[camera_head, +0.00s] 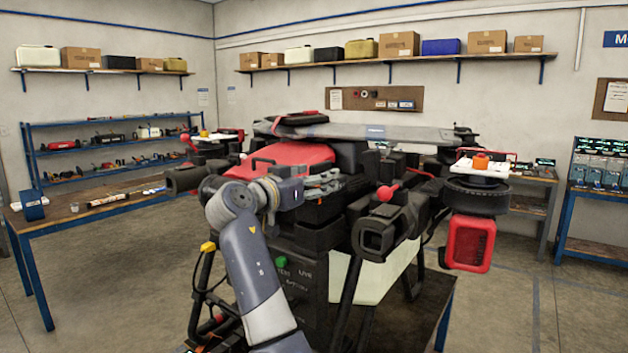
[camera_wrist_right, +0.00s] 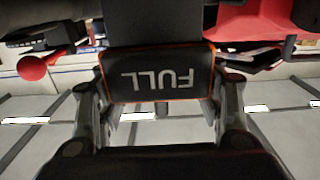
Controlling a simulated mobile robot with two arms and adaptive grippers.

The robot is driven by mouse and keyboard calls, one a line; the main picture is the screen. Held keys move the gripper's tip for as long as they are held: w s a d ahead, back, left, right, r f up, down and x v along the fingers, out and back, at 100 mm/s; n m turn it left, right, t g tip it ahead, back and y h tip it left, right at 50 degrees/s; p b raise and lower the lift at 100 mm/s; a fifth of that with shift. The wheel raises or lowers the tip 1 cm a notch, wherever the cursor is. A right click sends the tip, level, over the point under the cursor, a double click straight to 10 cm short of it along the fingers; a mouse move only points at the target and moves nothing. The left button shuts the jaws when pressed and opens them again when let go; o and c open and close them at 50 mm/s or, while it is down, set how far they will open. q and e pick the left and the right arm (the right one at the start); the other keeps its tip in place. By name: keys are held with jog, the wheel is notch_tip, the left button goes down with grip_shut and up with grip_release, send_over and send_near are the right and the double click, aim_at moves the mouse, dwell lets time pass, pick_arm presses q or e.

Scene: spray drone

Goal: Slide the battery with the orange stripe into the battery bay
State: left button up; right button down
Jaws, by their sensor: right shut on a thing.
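The battery (camera_wrist_right: 158,78) is black with thin orange edging and the word FULL upside down in the right wrist view. My right gripper (camera_wrist_right: 160,108) has one finger on each side of it and is shut on it. My left gripper is not in view.
A dark flat panel (camera_head: 375,131) lies above and behind the gripper. A red knob (camera_head: 386,193) and a black nozzle-like part (camera_head: 378,238) stick out to its right. A blue-framed workbench (camera_head: 100,205) stands at left, with open floor between.

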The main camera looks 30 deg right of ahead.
aim_at(307, 209)
jog(key=shift+f+b, duration=2.4)
jog(key=shift+f, duration=0.3)
dwell(0.6)
jog(key=shift+c, duration=1.9)
grip_release()
jog(key=shift+s+a, duration=0.1)
jog(key=shift+s, duration=0.05)
jog(key=shift+f, duration=0.35)
jog(key=v, duration=1.2)
jog(key=shift+r, duration=0.25)
